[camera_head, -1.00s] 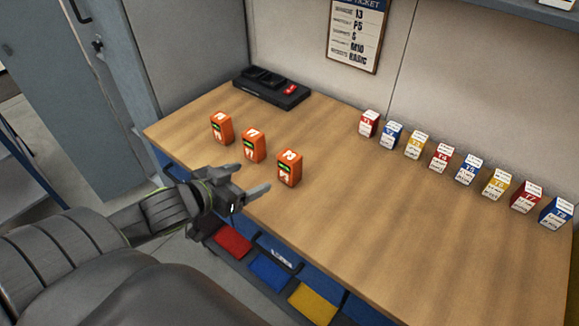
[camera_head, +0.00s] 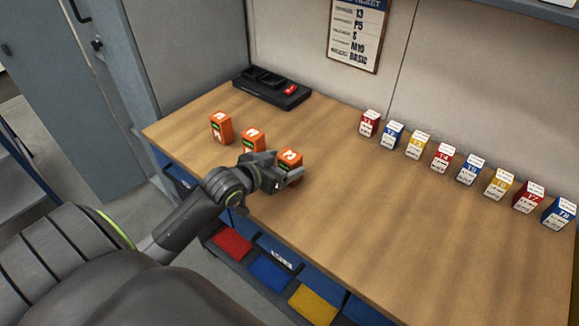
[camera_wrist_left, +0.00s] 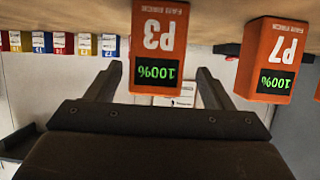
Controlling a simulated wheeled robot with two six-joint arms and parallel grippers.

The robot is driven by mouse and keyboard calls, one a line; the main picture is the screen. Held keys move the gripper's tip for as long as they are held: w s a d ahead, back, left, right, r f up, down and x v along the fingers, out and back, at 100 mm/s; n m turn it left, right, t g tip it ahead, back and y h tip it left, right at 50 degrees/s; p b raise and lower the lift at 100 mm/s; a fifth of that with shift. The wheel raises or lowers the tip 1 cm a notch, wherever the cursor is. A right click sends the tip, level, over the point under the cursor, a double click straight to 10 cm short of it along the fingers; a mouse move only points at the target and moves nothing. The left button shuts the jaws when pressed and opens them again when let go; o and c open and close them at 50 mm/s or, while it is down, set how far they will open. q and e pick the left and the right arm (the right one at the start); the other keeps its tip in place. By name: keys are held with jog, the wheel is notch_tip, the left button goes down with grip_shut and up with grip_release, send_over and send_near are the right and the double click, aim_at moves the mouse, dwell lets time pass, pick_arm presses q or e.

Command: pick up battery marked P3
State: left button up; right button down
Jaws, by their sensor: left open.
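The orange battery marked P3 (camera_wrist_left: 160,45) shows upside down in the left wrist view, with its label and a green 100% display facing the camera. In the head view it is the rightmost of three orange batteries (camera_head: 290,155), standing on the wooden bench (camera_head: 330,215), its lower part hidden by my left gripper. My left gripper (camera_head: 284,166) is open at this battery. In the wrist view its two fingers lie on either side of the battery; I cannot tell whether they touch it. My right gripper is not in view.
Battery P7 (camera_wrist_left: 275,60) stands close beside P3. Another orange battery (camera_head: 221,128) stands farther left. A black charger (camera_head: 272,88) sits at the back. Several small labelled boxes (camera_head: 442,156) line the right rear. Coloured bins (camera_head: 268,273) sit below the front edge.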

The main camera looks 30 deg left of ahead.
pick_arm(q)
jog(key=x, duration=0.4)
jog(key=shift+w+d+p, duration=0.2)
jog(key=shift+d+p, duration=0.05)
jog(key=shift+p, duration=0.05)
jog(key=c, duration=1.3)
